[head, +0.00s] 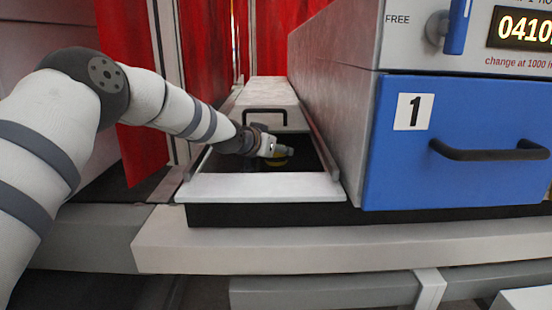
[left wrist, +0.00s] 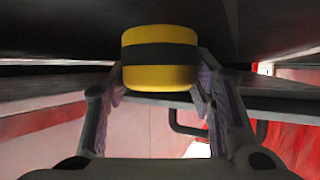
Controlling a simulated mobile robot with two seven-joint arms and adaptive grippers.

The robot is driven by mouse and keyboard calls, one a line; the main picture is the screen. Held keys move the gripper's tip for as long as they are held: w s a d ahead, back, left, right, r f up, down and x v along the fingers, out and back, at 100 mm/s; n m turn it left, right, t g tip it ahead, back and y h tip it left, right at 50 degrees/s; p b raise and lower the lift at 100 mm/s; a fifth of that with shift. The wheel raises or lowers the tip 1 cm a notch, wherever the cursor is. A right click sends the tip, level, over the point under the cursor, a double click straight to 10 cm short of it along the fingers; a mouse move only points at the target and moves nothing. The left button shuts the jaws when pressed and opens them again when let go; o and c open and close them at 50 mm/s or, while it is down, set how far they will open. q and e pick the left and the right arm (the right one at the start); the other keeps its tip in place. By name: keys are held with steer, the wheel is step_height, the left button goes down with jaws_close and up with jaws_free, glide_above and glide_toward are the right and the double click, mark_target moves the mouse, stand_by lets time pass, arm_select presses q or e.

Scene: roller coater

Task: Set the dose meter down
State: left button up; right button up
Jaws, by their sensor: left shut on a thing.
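The dose meter, a short yellow cylinder with a black band, sits between the fingers of my left gripper in the left wrist view (left wrist: 160,68). My left gripper (head: 282,152) is shut on it. In the head view the arm reaches in from the left, over a dark recessed bay with a pale rim (head: 262,187). A bit of yellow from the dose meter (head: 277,162) shows below the fingers there; the rest is hidden. I cannot tell whether it touches the bay's floor. My right gripper is in neither view.
A grey cover with a black handle (head: 264,111) stands at the back of the bay. The grey cabinet with a blue drawer (head: 455,180) marked 1 stands close on the right. Red curtains (head: 150,155) hang at the left and back. A pale beam (head: 330,250) runs along the front.

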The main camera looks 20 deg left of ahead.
arm_select(q)
step_height(320, 180, down, 3)
steer(key=shift+w+r, duration=0.1)
steer(key=shift+r, duration=0.15)
steer(key=o, duration=1.3)
